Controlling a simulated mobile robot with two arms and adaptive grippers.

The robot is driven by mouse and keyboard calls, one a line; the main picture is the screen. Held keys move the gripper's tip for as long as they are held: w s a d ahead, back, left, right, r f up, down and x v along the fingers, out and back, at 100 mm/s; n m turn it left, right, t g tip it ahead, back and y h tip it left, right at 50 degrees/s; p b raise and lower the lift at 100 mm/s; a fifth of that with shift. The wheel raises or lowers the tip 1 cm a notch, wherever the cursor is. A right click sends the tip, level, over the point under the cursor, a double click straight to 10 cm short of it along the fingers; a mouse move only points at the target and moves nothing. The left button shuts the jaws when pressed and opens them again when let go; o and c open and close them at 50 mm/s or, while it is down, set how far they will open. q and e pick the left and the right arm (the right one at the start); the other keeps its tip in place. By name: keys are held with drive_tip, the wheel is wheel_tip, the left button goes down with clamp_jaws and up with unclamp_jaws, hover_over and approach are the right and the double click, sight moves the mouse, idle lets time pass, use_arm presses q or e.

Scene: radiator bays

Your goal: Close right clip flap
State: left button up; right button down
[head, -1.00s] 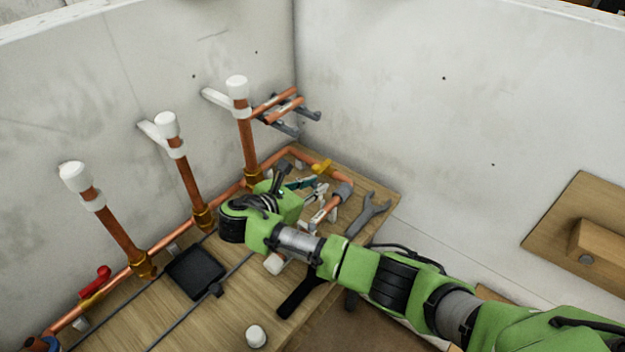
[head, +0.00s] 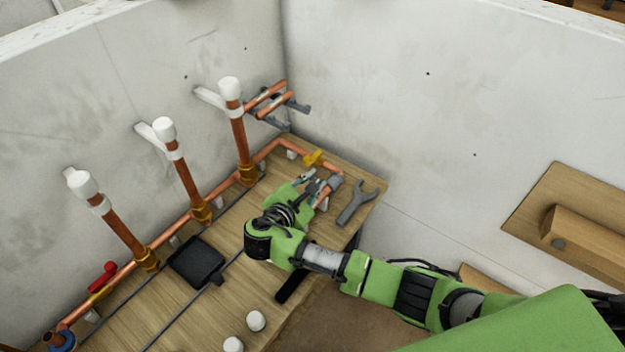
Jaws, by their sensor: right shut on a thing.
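My right gripper (head: 314,185) is low over the far right part of the wooden bench, next to a short copper pipe end with a grey sleeve (head: 334,182). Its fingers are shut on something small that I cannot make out. A small white clip (head: 322,203) shows under that pipe end, partly hidden by the gripper. Another small white clip (head: 291,154) sits under the pipe farther back. I cannot tell the position of any clip flap. White wall clips hold the upright copper pipes; the rightmost clip (head: 209,97) is well away from the gripper. My left gripper is not in view.
A grey wrench (head: 357,203) lies right of the gripper. Upright copper pipes (head: 182,185) line the left wall. A black tray (head: 196,262) and white caps (head: 256,321) are on the bench. The right wall is close.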

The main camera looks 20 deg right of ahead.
drive_tip(key=shift+w+a+r, duration=0.1)
drive_tip(key=shift+w+r, duration=0.2)
drive_tip(key=shift+r, duration=0.1)
drive_tip(key=c, duration=2.1)
unclamp_jaws()
drive_tip(key=shift+c, duration=0.2)
drive_tip(key=shift+o, duration=0.6)
drive_tip(key=shift+f, duration=0.2)
drive_tip(key=v, duration=1.2)
